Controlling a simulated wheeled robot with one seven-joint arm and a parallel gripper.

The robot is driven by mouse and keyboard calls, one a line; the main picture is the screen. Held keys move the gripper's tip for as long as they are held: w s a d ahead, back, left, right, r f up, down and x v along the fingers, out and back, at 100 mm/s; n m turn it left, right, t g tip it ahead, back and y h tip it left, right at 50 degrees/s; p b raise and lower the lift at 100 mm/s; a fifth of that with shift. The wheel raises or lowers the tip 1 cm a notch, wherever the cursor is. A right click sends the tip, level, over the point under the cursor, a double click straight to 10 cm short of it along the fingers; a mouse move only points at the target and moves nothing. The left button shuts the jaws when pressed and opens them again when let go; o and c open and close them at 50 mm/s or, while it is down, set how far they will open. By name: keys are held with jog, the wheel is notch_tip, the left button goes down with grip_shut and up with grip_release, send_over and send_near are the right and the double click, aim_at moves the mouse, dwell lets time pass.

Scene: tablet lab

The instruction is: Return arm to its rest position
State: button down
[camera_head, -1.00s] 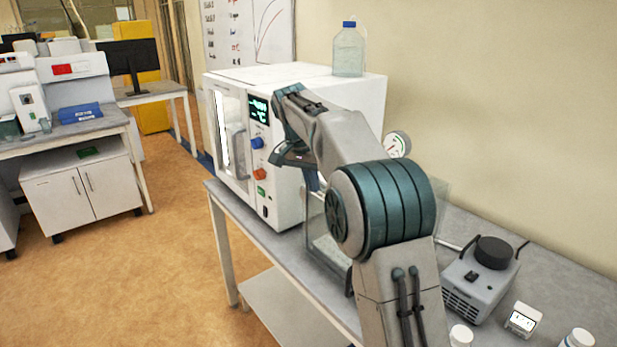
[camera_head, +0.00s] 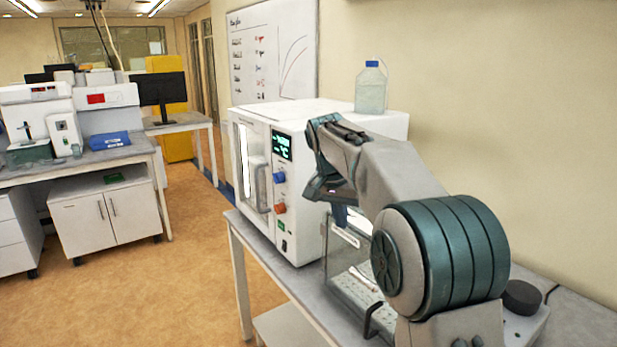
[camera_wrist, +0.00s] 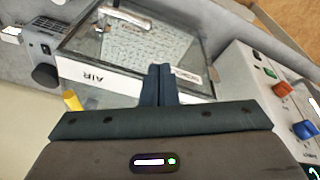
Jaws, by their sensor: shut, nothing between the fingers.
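My gripper (camera_wrist: 158,84) shows in the wrist view with its two dark fingers pressed together and nothing between them. It points down over a clear-walled chamber (camera_wrist: 137,48) with a perforated floor and a label reading AIR. In the head view my arm reaches forward over the bench, and the gripper end hangs in front of the white oven-like cabinet (camera_head: 315,235), close to its right side. The fingertips are mostly hidden there. The clear chamber (camera_head: 350,275) shows below, partly covered by my arm.
The cabinet has a blue knob (camera_head: 279,177) and an orange knob (camera_head: 280,208); a bottle with a blue cap (camera_head: 371,88) stands on top. Open floor (camera_head: 150,290) lies left.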

jog(key=s+d+n+y, duration=0.1)
jog(key=s+d+n, duration=0.3)
jog(key=s, duration=1.2)
jog(key=s+d+f+n, duration=0.1)
jog(key=s+f, duration=0.4)
jog(key=s, duration=0.3)
jog(key=s+d+f+t+y, duration=0.1)
jog(key=s+f, duration=0.4)
jog(key=s, duration=0.3)
jog(key=shift+s+d+f+n+t, duration=0.2)
jog(key=shift+d+n+t, duration=0.1)
jog(key=shift+d+n, duration=0.1)
